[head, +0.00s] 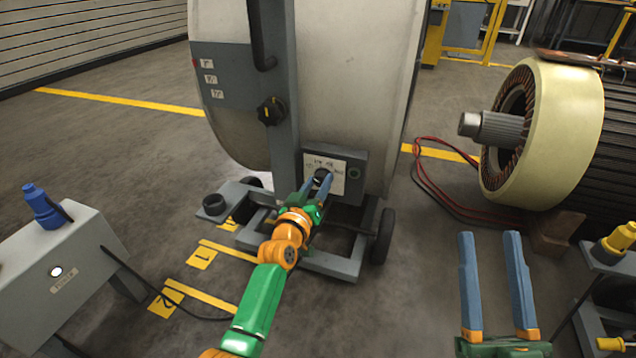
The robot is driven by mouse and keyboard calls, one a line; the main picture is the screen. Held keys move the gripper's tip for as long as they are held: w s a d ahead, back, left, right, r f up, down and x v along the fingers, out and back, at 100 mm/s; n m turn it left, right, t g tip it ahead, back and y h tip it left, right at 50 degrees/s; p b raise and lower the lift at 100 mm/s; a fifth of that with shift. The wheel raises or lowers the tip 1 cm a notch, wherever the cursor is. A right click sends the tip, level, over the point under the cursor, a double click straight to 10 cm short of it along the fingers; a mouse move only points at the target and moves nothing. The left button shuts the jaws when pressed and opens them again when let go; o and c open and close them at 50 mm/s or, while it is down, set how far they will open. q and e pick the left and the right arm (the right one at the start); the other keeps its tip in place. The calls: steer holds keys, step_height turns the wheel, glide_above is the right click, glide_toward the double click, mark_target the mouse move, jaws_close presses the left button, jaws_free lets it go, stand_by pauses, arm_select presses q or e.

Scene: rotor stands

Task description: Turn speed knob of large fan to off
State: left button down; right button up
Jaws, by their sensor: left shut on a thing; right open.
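The large fan (350,85) stands on a grey wheeled frame in the upper middle of the head view. A control box (350,164) with a white label plate (338,176) sits low on its front. My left gripper (321,180) reaches the plate and is shut on the dark speed knob (320,173). The gripper fingers hide most of the knob, so its setting cannot be read. Another black knob (270,111) sits higher on the fan's upright, apart from my gripper. My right gripper (492,240) is open and empty at the lower right, away from the fan.
A grey box with a blue plug (43,205) stands at the left. A large rotor with a cream ring (570,135) lies at the right, with red cables (425,175) on the floor beside it. A grey stand with yellow fittings (620,240) is at the right edge.

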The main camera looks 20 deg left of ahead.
mark_target(319, 181)
arm_select(q)
steer(key=shift+c, duration=1.9)
jaws_free()
steer(key=shift+s, duration=0.1)
steer(key=s+p, duration=0.2)
steer(key=shift+s, duration=0.4)
arm_select(e)
steer(key=w+f+g+h, duration=0.35)
steer(key=f+g, duration=0.25)
steer(key=f, duration=0.5)
arm_select(q)
steer(key=shift+s+a+r+p, duration=0.1)
steer(key=shift+s+p, duration=0.35)
steer(key=shift+s, duration=0.3)
steer(key=s+p, duration=0.1)
steer(key=s, duration=0.1)
steer(key=shift+s, duration=0.3)
arm_select(e)
steer(key=s+d+f+g+h, duration=0.1)
steer(key=s+f+g, duration=0.1)
steer(key=f+g, duration=0.2)
steer(key=s+d+f+m+g, duration=0.1)
steer(key=s+d+f+g, duration=0.1)
steer(key=f, duration=0.6)
steer(key=s+g, duration=0.1)
steer(key=g, duration=0.1)
steer(key=shift+s+d+f+g+h, duration=0.25)
steer(key=shift+s+d+g+h, duration=0.05)
steer(key=shift+h, duration=0.05)
